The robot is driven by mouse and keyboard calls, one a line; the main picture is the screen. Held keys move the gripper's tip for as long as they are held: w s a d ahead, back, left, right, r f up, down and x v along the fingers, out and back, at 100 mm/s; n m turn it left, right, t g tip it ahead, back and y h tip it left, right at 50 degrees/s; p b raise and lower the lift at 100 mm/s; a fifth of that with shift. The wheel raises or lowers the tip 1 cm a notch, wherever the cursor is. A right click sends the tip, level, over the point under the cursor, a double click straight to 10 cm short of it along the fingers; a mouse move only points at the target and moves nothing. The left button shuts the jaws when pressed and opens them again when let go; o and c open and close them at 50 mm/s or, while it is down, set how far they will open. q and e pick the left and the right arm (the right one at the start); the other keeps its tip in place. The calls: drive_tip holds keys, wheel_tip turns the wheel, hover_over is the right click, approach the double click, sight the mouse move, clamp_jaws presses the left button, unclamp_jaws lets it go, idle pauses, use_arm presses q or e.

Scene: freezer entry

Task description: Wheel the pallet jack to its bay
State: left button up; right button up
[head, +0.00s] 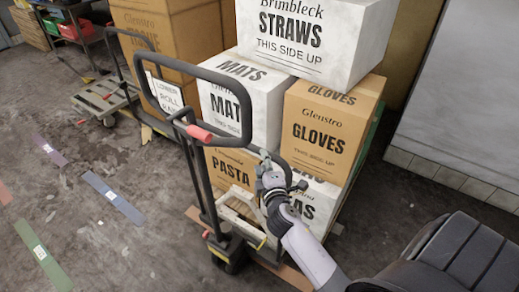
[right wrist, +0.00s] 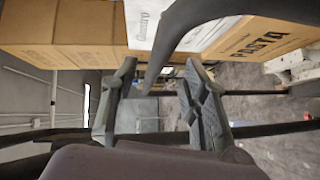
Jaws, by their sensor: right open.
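The pallet jack has a black loop handle (head: 196,68) with red grips, standing upright over its dark base (head: 228,247). A stack of boxes stands directly behind the handle, including a white straws box (head: 313,38), a gloves box (head: 330,128) and a pasta box (head: 231,170). My right gripper (head: 270,172) is open at the lower right side of the handle loop. In the right wrist view, the black handle bar (right wrist: 168,42) passes between the open fingers or just beyond them; I cannot tell whether they touch. My left gripper is not in view.
Coloured floor strips, including a blue one (head: 112,196) and a green one (head: 42,254), lie at left on clear, stained floor. A second trolley (head: 106,95) stands at upper left beside tall brown boxes (head: 171,47). A grey wall (head: 467,95) stands at right.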

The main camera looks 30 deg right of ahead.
drive_tip(key=x, duration=0.6)
drive_tip(key=shift+w+d, duration=0.15)
drive_tip(key=shift+w, duration=0.1)
clamp_jaws()
idle(0.6)
